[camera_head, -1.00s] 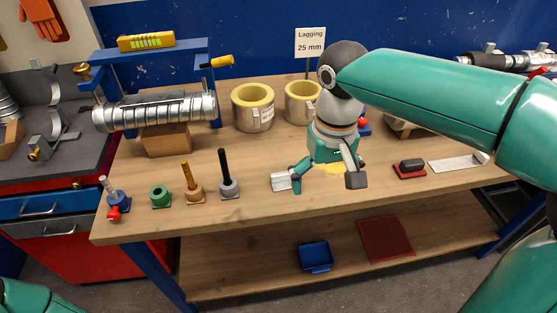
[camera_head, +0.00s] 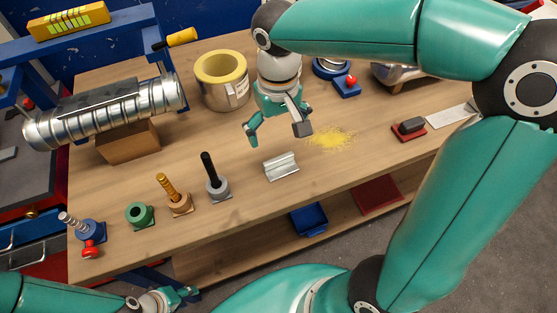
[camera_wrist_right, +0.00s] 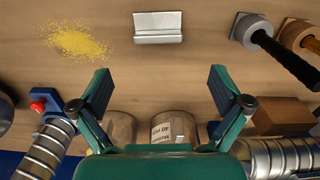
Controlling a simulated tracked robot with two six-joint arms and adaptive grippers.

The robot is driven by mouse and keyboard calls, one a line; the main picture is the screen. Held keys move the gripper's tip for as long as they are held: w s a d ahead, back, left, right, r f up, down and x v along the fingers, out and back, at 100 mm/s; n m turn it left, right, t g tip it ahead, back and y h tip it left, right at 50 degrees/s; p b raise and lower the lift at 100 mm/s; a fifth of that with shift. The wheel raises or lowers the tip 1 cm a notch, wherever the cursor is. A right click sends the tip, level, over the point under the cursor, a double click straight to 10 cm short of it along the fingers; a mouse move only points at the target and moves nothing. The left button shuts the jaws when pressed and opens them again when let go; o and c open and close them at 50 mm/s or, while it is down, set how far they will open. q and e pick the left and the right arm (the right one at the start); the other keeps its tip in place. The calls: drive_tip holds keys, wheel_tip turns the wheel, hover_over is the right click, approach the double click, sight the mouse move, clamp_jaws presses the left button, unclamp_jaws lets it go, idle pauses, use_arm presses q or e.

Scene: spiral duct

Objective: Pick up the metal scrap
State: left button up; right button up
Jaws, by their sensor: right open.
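The metal scrap, a small bent silver piece (camera_head: 281,166), lies on the wooden bench top in the head view. It also shows at the top centre of the right wrist view (camera_wrist_right: 158,28). My right gripper (camera_head: 278,132) is open and empty, apart from the scrap and on its far side in the head view. In the right wrist view the two spread fingers (camera_wrist_right: 160,74) have the scrap beyond their tips, roughly centred between them. My left gripper (camera_head: 168,298) is low at the bottom left of the head view, in front of the bench; its jaws are unclear.
Yellow granules (camera_head: 333,138) lie right of the scrap. A grey holder with a black rod (camera_head: 217,188) stands to its left, beside other small holders. A spiral duct (camera_head: 105,112) and a yellow-lined ring (camera_head: 222,84) are further back.

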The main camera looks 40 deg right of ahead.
hover_over(278, 158)
drive_tip(key=f, duration=0.5)
drive_tip(key=shift+s+a+f, duration=0.2)
drive_tip(key=shift+s+f, duration=0.1)
drive_tip(key=shift+w+d+f+p, duration=0.1)
drive_tip(key=shift+w+f+p, duration=0.15)
drive_tip(key=shift+f, duration=1.05)
drive_tip(key=shift+w+d+f+p, duration=0.1)
drive_tip(key=shift+f+p, duration=0.1)
drive_tip(key=shift+f, duration=1.1)
drive_tip(key=c, duration=1)
drive_tip(key=shift+r, duration=0.15)
